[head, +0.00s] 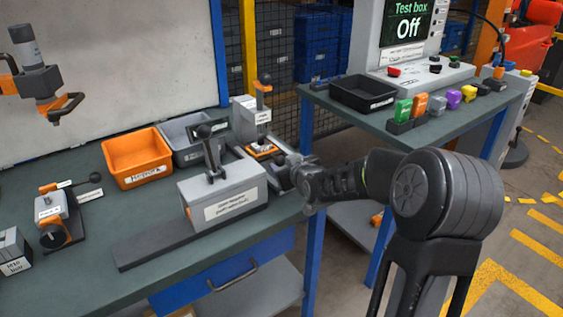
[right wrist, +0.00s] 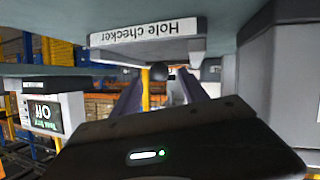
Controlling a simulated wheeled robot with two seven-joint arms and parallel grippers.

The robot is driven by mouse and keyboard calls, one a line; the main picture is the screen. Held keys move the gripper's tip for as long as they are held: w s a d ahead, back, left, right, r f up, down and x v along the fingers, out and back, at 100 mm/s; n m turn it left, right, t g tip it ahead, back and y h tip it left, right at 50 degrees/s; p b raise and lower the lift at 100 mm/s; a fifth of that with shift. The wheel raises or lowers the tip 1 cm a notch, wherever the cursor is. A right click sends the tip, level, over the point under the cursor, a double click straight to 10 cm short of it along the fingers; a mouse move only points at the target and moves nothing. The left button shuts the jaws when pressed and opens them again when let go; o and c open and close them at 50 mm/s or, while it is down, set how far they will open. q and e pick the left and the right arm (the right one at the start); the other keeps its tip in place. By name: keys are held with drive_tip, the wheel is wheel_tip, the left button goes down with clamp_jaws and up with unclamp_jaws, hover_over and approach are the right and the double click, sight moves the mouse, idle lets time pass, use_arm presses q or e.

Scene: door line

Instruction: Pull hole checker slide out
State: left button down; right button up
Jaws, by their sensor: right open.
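The hole checker (head: 245,112) is a grey stand with a white label and an orange lever on top, at the back of the green bench in the head view. An orange part with something pale (head: 262,150) shows at its foot. In the right wrist view its "Hole checker" label (right wrist: 145,33) appears upside down. A dark round knob (right wrist: 158,74) shows just below the label, between the finger lines. My right gripper (head: 285,172) is open beside the checker's front; its fingers (right wrist: 160,92) point toward the knob. Whether they touch it cannot be told. My left gripper is out of view.
A grey box with a black handle (head: 225,182) stands close left of my right gripper. Orange (head: 137,170) and grey bins sit behind it. A small orange-and-grey fixture (head: 58,220) stands at left. The test box (head: 408,75) reads Off on another table at right.

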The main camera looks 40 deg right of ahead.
sight(282, 162)
drive_tip(key=shift+x, duration=1.95)
drive_tip(key=shift+s, duration=0.1)
clamp_jaws()
